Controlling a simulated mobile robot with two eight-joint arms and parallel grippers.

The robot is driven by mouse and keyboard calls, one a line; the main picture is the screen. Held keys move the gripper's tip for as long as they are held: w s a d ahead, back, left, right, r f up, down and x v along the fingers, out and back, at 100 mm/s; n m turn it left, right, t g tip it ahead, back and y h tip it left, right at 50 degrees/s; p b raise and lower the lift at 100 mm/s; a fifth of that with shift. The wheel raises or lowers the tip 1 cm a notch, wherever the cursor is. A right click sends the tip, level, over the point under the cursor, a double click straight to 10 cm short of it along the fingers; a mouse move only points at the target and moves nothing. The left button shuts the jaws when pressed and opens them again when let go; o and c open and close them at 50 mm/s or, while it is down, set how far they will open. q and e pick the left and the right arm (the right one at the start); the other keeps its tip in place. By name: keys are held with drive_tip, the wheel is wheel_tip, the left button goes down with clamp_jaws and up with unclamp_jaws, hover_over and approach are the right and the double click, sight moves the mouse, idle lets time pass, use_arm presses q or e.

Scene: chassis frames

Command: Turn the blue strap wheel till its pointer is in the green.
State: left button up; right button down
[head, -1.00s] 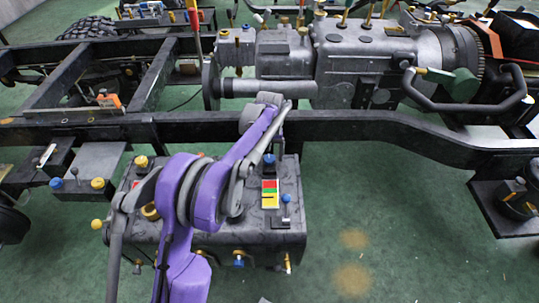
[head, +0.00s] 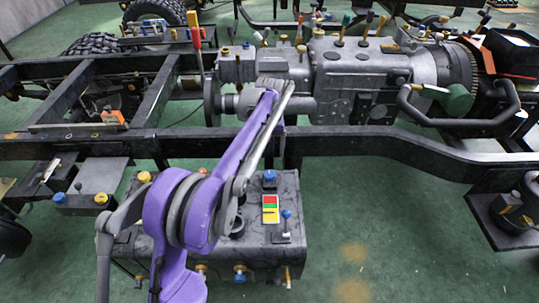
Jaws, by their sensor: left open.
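A blue knob (head: 269,177) stands on top of the dark tank (head: 285,246), just behind a small red, green and yellow plate (head: 270,208). I cannot tell for sure that this knob is the strap wheel. A thin dark mark lies on the yellow part of the plate; I cannot tell if it is the pointer. My left arm, purple and grey, reaches up across the tank. My left gripper (head: 275,88), at its far end, is open, above and beyond the knob and apart from it. Its fingertips are hard to make out. My right gripper is not in view.
A blue-topped lever (head: 286,214) stands right of the plate. A black frame rail (head: 390,145) runs behind the tank, with the grey gearbox (head: 350,75) beyond. More blue and yellow knobs sit on a grey box (head: 98,178) at left.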

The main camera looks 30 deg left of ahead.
sight(270, 174)
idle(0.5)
use_arm(q)
wheel_tip(270, 174, down, 11)
drive_tip(key=n+b, duration=0.3)
drive_tip(key=n, duration=0.2)
idle(0.3)
clamp_jaws()
idle(0.4)
